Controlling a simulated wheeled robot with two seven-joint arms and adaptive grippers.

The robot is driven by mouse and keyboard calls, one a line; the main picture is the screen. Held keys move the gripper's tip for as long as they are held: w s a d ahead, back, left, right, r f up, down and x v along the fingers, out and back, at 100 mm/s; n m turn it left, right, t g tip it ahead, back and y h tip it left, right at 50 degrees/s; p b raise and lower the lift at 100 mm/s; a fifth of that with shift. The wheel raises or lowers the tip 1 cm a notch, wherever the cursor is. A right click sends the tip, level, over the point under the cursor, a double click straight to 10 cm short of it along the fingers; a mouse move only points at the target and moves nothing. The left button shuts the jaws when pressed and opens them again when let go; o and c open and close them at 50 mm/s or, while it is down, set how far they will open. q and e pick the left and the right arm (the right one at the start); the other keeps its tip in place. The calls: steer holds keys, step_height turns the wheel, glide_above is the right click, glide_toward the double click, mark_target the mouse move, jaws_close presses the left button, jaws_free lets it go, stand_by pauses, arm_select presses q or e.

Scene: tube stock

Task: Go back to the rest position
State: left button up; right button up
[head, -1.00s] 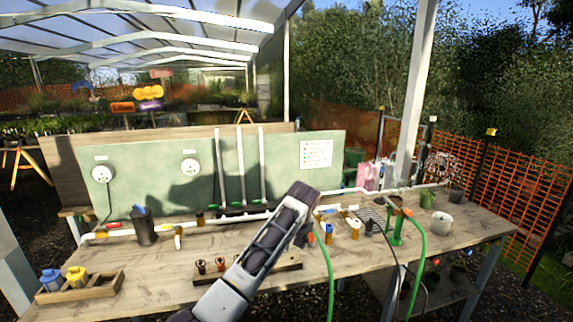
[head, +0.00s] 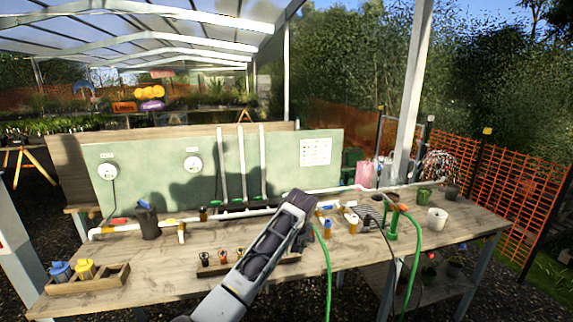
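One of my arms (head: 262,250) reaches up from the bottom centre of the head view over the wooden workbench (head: 130,285). Its far end is near the middle of the bench, in front of the white pipe run (head: 255,218). The gripper fingers at its end are too dark and foreshortened to read. I cannot tell from this view whether anything is held. My other arm is not in view. Several white tubes (head: 242,160) stand upright in a rack against the green back panel (head: 320,190).
A wooden tray (head: 105,282) with a blue and a yellow item sits at the front left. A dark cup (head: 148,222) stands behind it. A small block (head: 213,270) holds several fittings. A green hose (head: 415,255) hangs over the front edge. A white pot (head: 437,218) stands at the right.

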arm_select(q)
steer(key=s+a+f+m+g, duration=0.1)
steer(key=s+a+f, duration=0.25)
steer(key=f, duration=0.85)
steer(key=s+a+f+h, duration=0.15)
steer(key=s+f, duration=0.25)
steer(key=f, duration=0.8)
steer(key=s+a+f+m+g, duration=0.1)
steer(key=s+a+f, duration=0.25)
steer(key=f, duration=0.95)
steer(key=s+a+f, duration=0.4)
steer(key=s+f, duration=0.4)
steer(key=f, duration=0.3)
steer(key=s+a+f+m, duration=0.1)
steer(key=s+a+f, duration=0.3)
steer(key=s+f, duration=0.45)
steer(key=s+a+f+m, duration=0.1)
steer(key=s+a+f, duration=0.35)
steer(key=s, duration=0.75)
steer(key=s+a+f, duration=0.2)
steer(key=s, duration=0.6)
steer(key=s+a+f, duration=0.2)
steer(key=s+a, duration=0.1)
steer(key=s, duration=0.6)
steer(key=s+a+f+m+g, duration=0.1)
steer(key=s+a+f, duration=0.1)
steer(key=s, duration=0.6)
steer(key=shift+s+a+f, duration=0.2)
steer(key=shift+s+f, duration=0.15)
steer(key=shift+f, duration=0.2)
